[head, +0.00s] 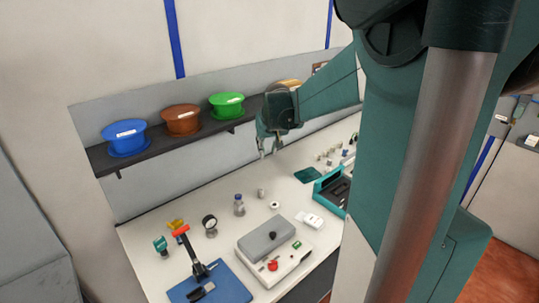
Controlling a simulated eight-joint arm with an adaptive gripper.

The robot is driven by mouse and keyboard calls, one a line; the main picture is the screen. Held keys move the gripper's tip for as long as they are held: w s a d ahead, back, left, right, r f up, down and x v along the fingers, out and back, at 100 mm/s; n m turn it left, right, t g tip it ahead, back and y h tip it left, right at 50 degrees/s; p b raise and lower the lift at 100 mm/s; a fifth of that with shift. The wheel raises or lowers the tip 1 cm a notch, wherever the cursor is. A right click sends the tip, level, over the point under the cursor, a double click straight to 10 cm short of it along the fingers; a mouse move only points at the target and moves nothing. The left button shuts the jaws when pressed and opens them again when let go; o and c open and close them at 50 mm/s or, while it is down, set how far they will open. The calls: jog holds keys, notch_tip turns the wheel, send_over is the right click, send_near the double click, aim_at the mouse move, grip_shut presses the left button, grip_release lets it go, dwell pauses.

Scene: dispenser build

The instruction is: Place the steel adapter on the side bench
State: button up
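My gripper (270,149) hangs in the air above the back of the white bench (145,255), below the wall shelf. Its fingertips show a small gap with nothing visible between them, so it looks open and empty. A small grey metal cylinder (261,193) stands on the bench below the gripper, clearly apart from it. It may be the steel adapter, but it is too small to be sure. A small pale ring-shaped part (275,206) with a dark centre lies just in front of it. I cannot tell which surface is the side bench.
Blue (126,138), brown (182,120) and green (227,106) spools sit on the shelf (160,146).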

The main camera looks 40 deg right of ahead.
jog(key=d+f+m+g, duration=0.1)
jog(key=d+f, duration=0.4)
jog(key=d, duration=0.6)
jog(key=d+f+m, duration=0.1)
jog(key=d+f, duration=0.4)
jog(key=d, duration=0.6)
jog(key=m, duration=0.2)
send_near(329, 170)
jog(key=shift+w+a+f+g+h, duration=0.25)
jog(key=shift+w+f+g+h, duration=0.05)
jog(key=shift+w+g, duration=0.1)
jog(key=shift+x, duration=1.25)
jog(key=shift+x, duration=2.6)
jog(key=shift+s, duration=0.1)
jog(key=c, duration=0.7)
